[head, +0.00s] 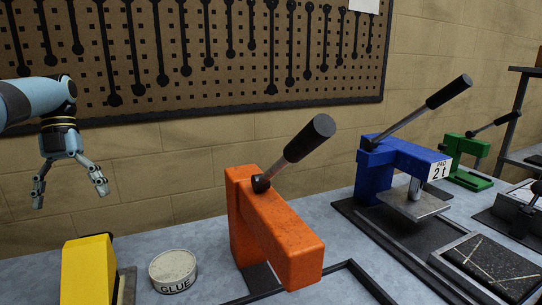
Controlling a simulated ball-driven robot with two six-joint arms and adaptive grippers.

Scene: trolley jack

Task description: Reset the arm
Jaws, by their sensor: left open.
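My left gripper (70,188) hangs at the left of the head view, fingers spread and pointing down, with nothing between them. It is above the bench, over and behind a yellow block-like thing (88,270), and touches nothing. An orange press (272,228) stands in the middle with its black-gripped lever (293,153) tilted up to the right. A blue press (400,166) marked "2 t" stands to the right, its lever (423,110) also raised to the right. A small green press (468,158) with a lever stands farther right. My right gripper is not in view.
A glue tin (173,268) stands on the grey bench (210,240) between the yellow thing and the orange press. A pegboard (200,45) with hanging tools covers the wall. A dark framed tray (490,265) lies at lower right. The bench behind the tin is clear.

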